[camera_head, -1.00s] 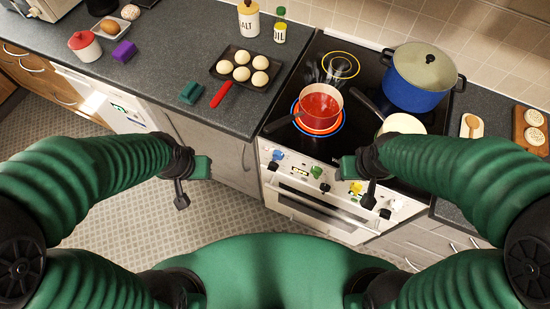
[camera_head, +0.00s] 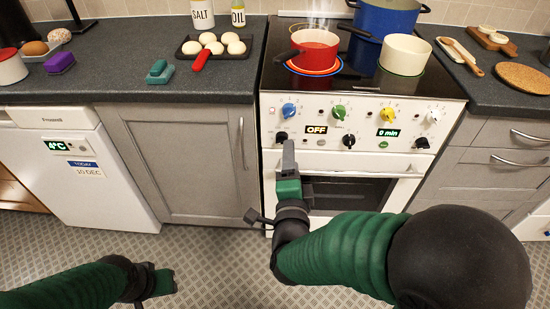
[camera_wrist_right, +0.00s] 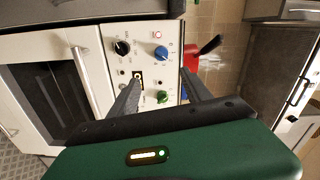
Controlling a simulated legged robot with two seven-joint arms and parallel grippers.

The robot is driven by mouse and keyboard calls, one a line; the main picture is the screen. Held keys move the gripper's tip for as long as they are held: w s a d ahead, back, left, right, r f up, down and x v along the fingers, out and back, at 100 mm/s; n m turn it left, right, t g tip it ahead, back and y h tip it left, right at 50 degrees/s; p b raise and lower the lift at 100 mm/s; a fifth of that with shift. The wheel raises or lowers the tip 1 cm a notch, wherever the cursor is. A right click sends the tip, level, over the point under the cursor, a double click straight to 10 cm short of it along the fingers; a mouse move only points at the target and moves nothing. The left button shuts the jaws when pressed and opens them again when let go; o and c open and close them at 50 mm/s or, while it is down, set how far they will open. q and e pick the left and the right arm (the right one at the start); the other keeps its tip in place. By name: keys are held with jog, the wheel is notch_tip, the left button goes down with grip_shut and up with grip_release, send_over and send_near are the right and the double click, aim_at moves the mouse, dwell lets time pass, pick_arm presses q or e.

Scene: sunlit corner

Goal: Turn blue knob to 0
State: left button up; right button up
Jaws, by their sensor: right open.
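The blue knob (camera_head: 289,110) is at the left end of the white stove's control panel (camera_head: 362,112). It also shows in the right wrist view (camera_wrist_right: 161,52), ahead and between the finger ends. Its exact setting is too small to read. My right gripper (camera_head: 289,152) is open and empty, in front of the panel and below the blue knob; it appears apart from it. In the right wrist view its two fingers (camera_wrist_right: 160,68) are spread either side of the blue and green knobs. My left gripper (camera_head: 160,283) is low at the left, away from the stove; its jaw state is unclear.
A green knob (camera_head: 339,112), yellow knob (camera_head: 388,115), white knob (camera_head: 433,116) and black knobs share the panel. The oven handle (camera_head: 400,174) sticks out below. A red pot (camera_head: 315,48) stands on a glowing ring above the blue knob. The floor in front is clear.

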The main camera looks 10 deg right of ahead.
jog(key=p, duration=0.1)
send_near(289, 116)
jog(key=x, duration=0.8)
jog(key=shift+w, duration=0.35)
jog(key=shift+w+d, duration=0.25)
jog(key=shift+w, duration=0.25)
grip_shut()
